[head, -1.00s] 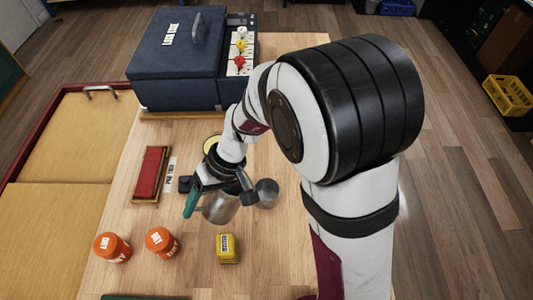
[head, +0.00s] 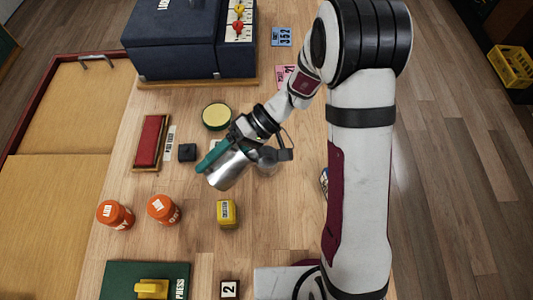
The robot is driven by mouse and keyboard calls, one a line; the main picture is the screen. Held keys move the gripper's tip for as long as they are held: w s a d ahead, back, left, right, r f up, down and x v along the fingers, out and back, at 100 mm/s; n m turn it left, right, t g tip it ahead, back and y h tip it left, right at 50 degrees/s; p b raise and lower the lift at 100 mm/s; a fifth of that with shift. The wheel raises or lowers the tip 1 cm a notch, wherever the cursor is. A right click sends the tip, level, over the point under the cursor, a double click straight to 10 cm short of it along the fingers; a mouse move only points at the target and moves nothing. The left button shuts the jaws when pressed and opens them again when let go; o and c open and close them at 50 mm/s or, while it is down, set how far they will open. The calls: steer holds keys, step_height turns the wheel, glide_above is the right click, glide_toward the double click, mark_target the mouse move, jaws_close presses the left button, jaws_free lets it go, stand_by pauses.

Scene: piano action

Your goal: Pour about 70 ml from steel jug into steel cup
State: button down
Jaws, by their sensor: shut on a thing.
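The steel jug (head: 228,170) is held above the table, with its teal handle (head: 211,157) on its left side. My gripper (head: 234,140) is shut on the jug; the fingertips are hard to make out. The jug looks tilted, its body slanting from lower left to upper right, towards the cup. The steel cup (head: 267,163) stands on the table just right of the jug, partly hidden by my wrist parts and the jug. No liquid stream can be made out, and the levels in the jug and cup cannot be seen.
A yellow-topped round tin (head: 216,115) and a small black block (head: 187,152) are behind and left. Two orange jars (head: 115,215) (head: 163,209) and a yellow box (head: 227,213) stand in front. A red block in a tray (head: 149,141) lies left. A blue case (head: 190,40) is at the back.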

mark_target(233, 153)
steer(key=shift+w+d+g+y, duration=0.15)
steer(key=shift+d+g+y, duration=0.15)
steer(key=shift+y, duration=0.2)
steer(key=shift+w+d+r+g+y, duration=0.2)
steer(key=shift+d+r+g+y, duration=0.1)
steer(key=shift+r+y, duration=0.2)
steer(key=shift+d+r, duration=0.1)
steer(key=shift+r, duration=0.05)
stand_by(0.8)
steer(key=shift+w+d+g+y+b, duration=0.15)
steer(key=shift+w+d+g+y, duration=0.15)
steer(key=shift+d+y, duration=0.25)
steer(key=shift+w+d+g+y+b, duration=0.2)
steer(key=shift+w+d+y, duration=0.15)
steer(key=shift+d+y, duration=0.15)
stand_by(0.8)
